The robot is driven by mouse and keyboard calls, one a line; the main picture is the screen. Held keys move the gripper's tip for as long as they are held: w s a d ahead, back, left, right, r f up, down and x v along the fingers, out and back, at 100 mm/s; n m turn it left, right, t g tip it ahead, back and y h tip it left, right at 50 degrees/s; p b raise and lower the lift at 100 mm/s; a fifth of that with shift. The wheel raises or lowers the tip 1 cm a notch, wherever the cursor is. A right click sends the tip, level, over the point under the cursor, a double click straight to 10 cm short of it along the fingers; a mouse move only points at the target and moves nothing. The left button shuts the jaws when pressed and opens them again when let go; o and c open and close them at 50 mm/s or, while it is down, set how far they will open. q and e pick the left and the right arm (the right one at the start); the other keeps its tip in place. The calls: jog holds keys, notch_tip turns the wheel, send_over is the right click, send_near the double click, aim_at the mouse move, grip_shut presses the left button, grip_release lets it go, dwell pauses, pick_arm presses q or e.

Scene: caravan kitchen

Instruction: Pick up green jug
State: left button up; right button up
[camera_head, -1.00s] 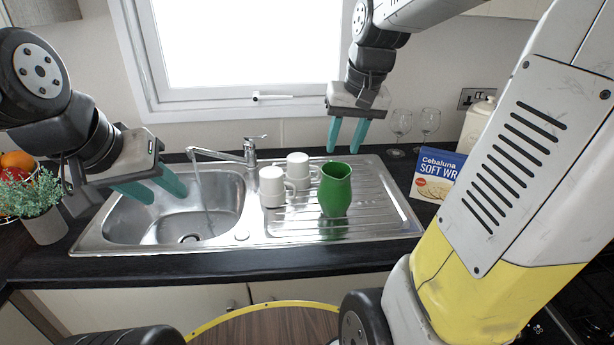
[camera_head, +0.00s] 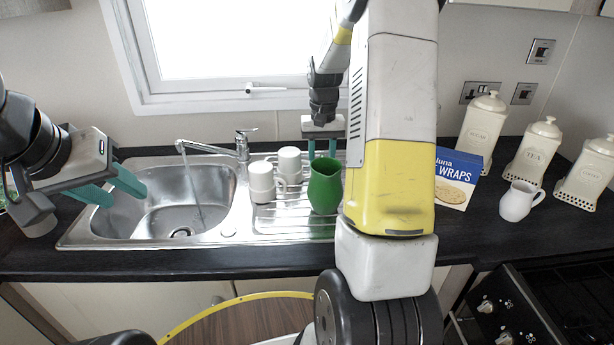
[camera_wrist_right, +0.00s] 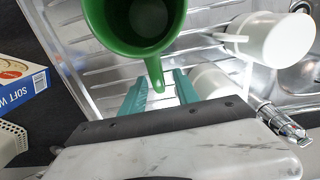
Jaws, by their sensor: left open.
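The green jug (camera_head: 325,187) stands upright on the ridged drainer of the steel sink (camera_head: 235,233). My right gripper (camera_head: 322,149) is just behind the jug, its teal fingers pointing down. In the right wrist view the jug (camera_wrist_right: 110,28) is seen from above, its handle pointing towards the gap between the open fingers of the right gripper (camera_wrist_right: 160,90). I cannot tell whether they touch the handle. My left gripper (camera_head: 115,190) is open and empty over the left side of the sink basin.
Two white mugs (camera_head: 262,180) stand left of the jug, close to it. A blue wraps box (camera_head: 457,180), a white jug (camera_head: 518,201) and cream canisters (camera_head: 533,150) stand on the counter to the right. Water runs from the tap (camera_head: 215,148). My right arm hides the counter right of the jug.

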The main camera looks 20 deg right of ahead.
aim_at(321, 169)
jog(key=shift+s+f, duration=0.1)
jog(key=shift+f, duration=1.4)
grip_shut()
